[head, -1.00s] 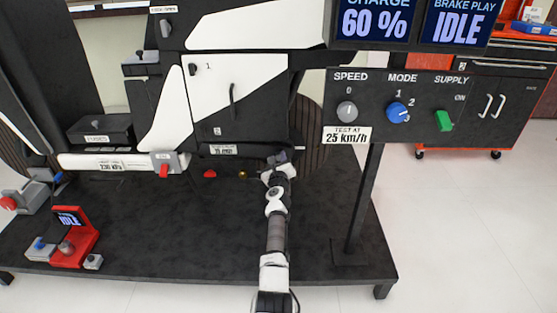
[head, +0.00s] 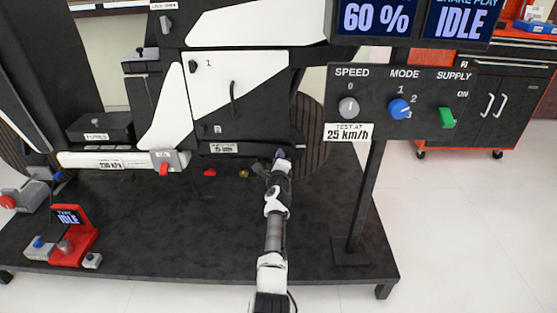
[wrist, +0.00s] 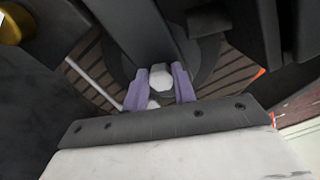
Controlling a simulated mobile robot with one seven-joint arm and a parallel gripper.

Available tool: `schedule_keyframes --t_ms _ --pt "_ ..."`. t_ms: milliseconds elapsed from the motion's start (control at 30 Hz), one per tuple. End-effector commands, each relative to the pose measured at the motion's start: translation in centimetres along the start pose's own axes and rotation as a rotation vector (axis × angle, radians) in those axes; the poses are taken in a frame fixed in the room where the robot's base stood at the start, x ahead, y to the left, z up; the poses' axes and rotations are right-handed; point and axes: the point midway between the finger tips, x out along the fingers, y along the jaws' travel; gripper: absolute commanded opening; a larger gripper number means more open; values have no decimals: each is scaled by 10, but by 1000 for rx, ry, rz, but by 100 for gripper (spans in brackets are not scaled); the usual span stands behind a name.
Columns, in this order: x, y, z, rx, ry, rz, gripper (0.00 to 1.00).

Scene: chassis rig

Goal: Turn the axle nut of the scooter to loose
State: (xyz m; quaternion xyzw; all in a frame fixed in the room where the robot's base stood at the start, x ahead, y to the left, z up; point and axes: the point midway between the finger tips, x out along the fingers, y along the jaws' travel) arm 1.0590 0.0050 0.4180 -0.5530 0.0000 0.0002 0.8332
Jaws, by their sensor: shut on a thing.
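The axle nut (wrist: 160,82) shows in the wrist view as a pale, roughly six-sided piece between the purple fingertips of my gripper (wrist: 159,88). My gripper is shut on it, with one finger on each side. In the head view, my gripper (head: 281,156) reaches the lower right of the scooter (head: 240,85), in front of the rear wheel (head: 313,150). The nut is hidden behind my gripper and arm there. I cannot tell from the views how far the nut is turned.
The control panel (head: 393,125) stands on a post (head: 366,190) right of my arm. A red knob (head: 210,172) and a brass-coloured knob (head: 243,174) sit left of my gripper. A red stand (head: 75,240) is at the platform's front left. The dark platform (head: 170,230) has clear room in front.

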Motion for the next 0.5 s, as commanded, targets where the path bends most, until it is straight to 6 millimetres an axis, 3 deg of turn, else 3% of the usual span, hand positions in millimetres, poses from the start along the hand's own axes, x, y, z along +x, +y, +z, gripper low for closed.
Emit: schedule_keyframes --t_ms 500 --pt "0 3 -1 -477 0 -2 4"
